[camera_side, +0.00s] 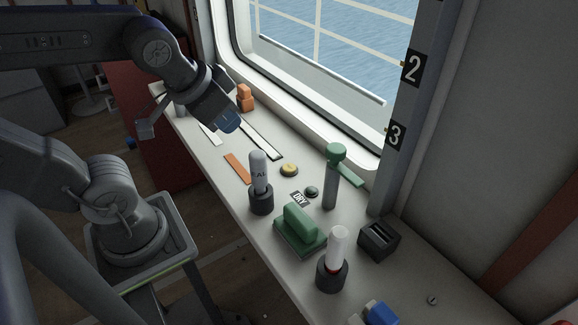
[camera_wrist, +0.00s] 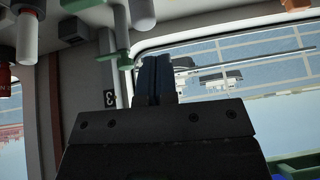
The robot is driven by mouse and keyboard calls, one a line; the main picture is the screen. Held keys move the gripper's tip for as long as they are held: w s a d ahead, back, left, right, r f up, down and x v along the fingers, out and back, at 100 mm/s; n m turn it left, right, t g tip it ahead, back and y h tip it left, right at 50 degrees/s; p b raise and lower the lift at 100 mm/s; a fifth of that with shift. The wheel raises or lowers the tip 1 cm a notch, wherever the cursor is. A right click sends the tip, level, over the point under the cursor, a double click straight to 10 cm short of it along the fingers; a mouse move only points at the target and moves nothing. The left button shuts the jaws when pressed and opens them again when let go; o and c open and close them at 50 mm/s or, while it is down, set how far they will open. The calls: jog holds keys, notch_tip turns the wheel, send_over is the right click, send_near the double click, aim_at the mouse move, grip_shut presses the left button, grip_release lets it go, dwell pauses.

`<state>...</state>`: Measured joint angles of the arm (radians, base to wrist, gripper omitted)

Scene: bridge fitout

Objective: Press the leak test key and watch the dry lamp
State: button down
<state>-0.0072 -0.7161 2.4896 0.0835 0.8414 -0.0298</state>
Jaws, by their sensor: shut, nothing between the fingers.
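A round yellow key (camera_side: 289,170) sits on the white sill, near its middle. Beside it is a small dark dome lamp (camera_side: 311,192), which looks unlit, with a DRY label (camera_side: 299,199) next to it. My gripper (camera_side: 229,124) is at the upper left of the key, above the sill and clear of it. Its fingers are together and empty; they also show in the wrist view (camera_wrist: 154,76). The key and lamp cannot be made out in the wrist view.
A green block (camera_side: 300,225), a white-capped tube (camera_side: 337,250) and a slotted black box (camera_side: 379,238) sit nearer. Orange blocks (camera_side: 245,97) lie behind my gripper.

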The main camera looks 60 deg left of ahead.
jog(key=w+a+m+t+y, duration=0.1)
jog(key=w+a+t+y, duration=0.15)
jog(key=w+a, duration=0.3)
jog(key=m+h, duration=0.7)
jog(key=m, duration=0.6)
send_over(288, 169)
notch_tip(288, 169, down, 10)
jog(key=shift+w, duration=0.1)
jog(key=shift+f, duration=4.3)
jog(key=shift+f, duration=0.1)
jog(key=shift+f, duration=0.3)
